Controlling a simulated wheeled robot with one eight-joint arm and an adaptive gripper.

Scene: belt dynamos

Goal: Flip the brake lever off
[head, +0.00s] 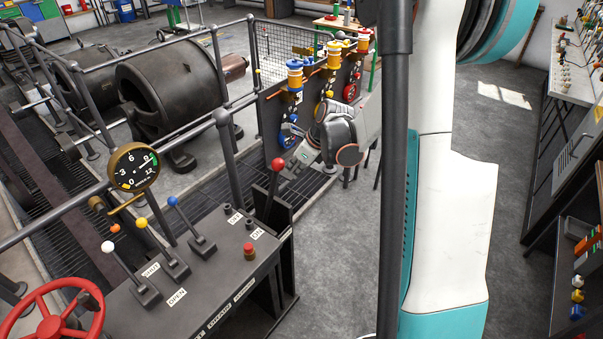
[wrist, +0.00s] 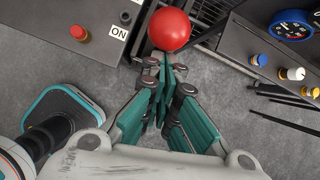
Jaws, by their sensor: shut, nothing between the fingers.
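The brake lever (head: 274,190) is a dark rod with a red ball knob, standing at the right end of the dark control console. It leans slightly to the right in the head view. An ON label (head: 258,233) and a smaller label that seems to read OFF (head: 234,216) lie to its left. In the wrist view the red ball (wrist: 170,29) is just beyond my fingertips and hides the rod below it. My gripper (wrist: 166,68) is shut and empty, right beside the ball. I cannot tell whether they touch.
The console (head: 205,300) also carries white, yellow and blue-knobbed levers and a red button (head: 249,250). A round gauge (head: 133,167) and a red handwheel (head: 50,312) stand at the left. A dark panel (head: 272,130) with coloured fittings stands behind my gripper.

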